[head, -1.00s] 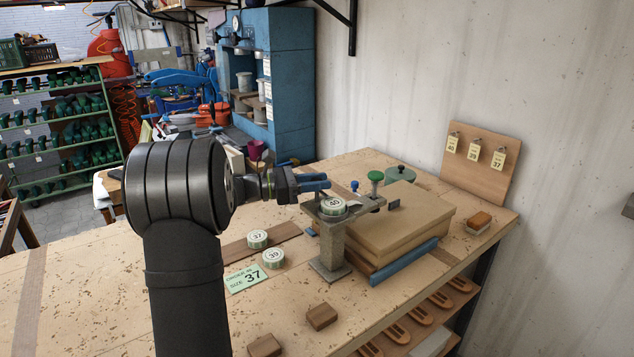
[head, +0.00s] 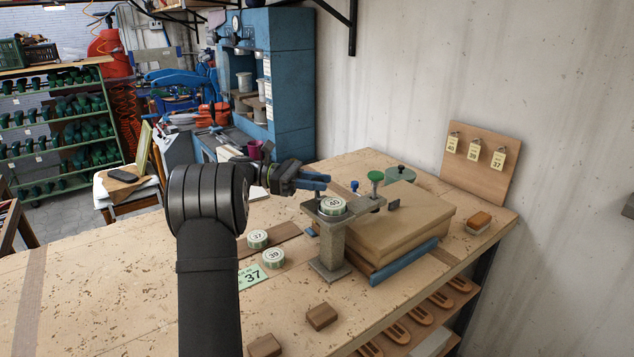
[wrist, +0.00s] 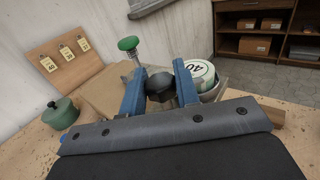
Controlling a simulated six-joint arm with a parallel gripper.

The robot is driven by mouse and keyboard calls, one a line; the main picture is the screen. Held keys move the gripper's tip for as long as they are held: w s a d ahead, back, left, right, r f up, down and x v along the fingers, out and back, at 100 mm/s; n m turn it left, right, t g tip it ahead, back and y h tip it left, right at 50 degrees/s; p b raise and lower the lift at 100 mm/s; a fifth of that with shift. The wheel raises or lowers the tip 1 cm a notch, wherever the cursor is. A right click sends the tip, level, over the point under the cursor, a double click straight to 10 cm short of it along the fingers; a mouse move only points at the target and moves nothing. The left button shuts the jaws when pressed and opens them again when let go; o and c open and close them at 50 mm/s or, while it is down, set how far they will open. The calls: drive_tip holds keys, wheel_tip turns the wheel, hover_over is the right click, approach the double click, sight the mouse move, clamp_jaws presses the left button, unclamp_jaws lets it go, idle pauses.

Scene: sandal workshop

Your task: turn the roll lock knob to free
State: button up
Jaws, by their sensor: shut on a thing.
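A black lobed knob (wrist: 160,87) shows in the wrist view between the two blue fingers of my gripper (wrist: 159,73), which is shut on it. In the head view my gripper (head: 314,181) is at the top of a grey stand (head: 333,250), and its fingers hide the knob. A round disc marked 40 (head: 332,204) sits on the stand, just in front of my fingers. It also shows in the wrist view (wrist: 202,75), right of the right finger. A green-topped screw (head: 375,177) stands upright to the right, apart from my fingers.
Discs marked 37 (head: 257,239) and 39 (head: 273,258) lie on the bench left of the stand, near a green size 37 card (head: 250,277). A tan block (head: 415,222) is right of the stand. A tag board (head: 478,167) leans on the wall. The bench's left part is clear.

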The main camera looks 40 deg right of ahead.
idle(0.4)
drive_tip(key=o, duration=0.9)
drive_tip(key=shift+o, duration=0.2)
drive_tip(key=r, duration=0.4)
drive_tip(key=shift+s+r, duration=0.25)
drive_tip(key=s+d+r, duration=0.3)
drive_tip(key=s+r, duration=0.3)
drive_tip(key=s, duration=0.4)
drive_tip(key=shift+s+r, duration=0.2)
drive_tip(key=shift+s, duration=0.2)
drive_tip(key=shift+w, duration=0.1)
